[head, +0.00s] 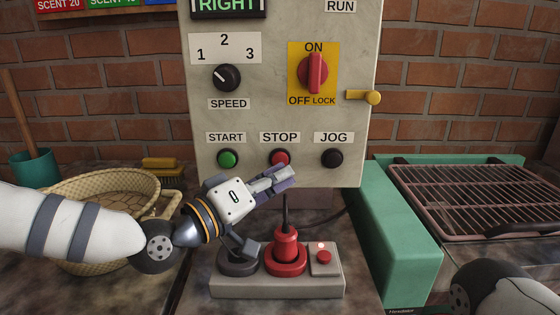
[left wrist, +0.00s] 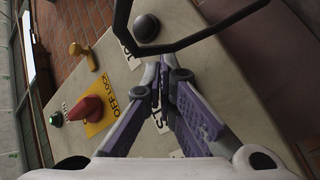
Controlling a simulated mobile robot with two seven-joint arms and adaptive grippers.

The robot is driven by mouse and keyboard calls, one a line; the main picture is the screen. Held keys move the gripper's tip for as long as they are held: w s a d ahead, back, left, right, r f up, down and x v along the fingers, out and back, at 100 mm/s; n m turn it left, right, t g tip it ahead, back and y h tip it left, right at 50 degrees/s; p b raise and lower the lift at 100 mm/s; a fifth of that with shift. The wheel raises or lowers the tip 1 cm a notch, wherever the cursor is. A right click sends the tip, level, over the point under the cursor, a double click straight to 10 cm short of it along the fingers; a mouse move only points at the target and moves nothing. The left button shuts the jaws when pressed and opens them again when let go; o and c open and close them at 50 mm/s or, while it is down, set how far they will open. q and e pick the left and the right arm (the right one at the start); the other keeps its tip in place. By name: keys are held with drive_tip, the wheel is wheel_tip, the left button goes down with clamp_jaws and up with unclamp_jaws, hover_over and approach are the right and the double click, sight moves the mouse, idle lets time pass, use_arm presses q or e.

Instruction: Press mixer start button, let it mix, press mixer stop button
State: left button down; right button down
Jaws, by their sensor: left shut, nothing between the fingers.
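The control panel (head: 290,110), headed RIGHT, carries a green START button (head: 228,159), a red STOP button (head: 280,157) and a black JOG button (head: 332,158). My left gripper (head: 286,176) is shut and empty, its fingertips just below and in front of the STOP button in the head view. I cannot tell whether it touches the button. In the left wrist view the closed fingers (left wrist: 165,76) cover part of a label starting with ST, and the STOP button is hidden. A black button (left wrist: 147,28) shows beyond the fingertips. My right gripper is not in view.
A red ON/OFF switch (head: 315,73) and a speed knob (head: 227,78) sit higher on the panel. A power strip (head: 275,285) with a red plug (head: 286,246) stands below. A woven basket (head: 100,187) is left, a wire rack (head: 465,195) on a green frame right.

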use_arm(q)
drive_tip(key=shift+w, duration=0.1)
idle(0.3)
drive_tip(key=shift+w, duration=0.35)
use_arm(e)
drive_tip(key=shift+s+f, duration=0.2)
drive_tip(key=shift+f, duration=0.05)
use_arm(q)
drive_tip(key=shift+w+b, duration=0.5)
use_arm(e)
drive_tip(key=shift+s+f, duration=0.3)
use_arm(q)
drive_tip(key=shift+s, duration=0.1)
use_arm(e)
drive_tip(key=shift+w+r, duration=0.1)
use_arm(q)
drive_tip(key=shift+s+p, duration=0.45)
drive_tip(key=shift+s, duration=0.35)
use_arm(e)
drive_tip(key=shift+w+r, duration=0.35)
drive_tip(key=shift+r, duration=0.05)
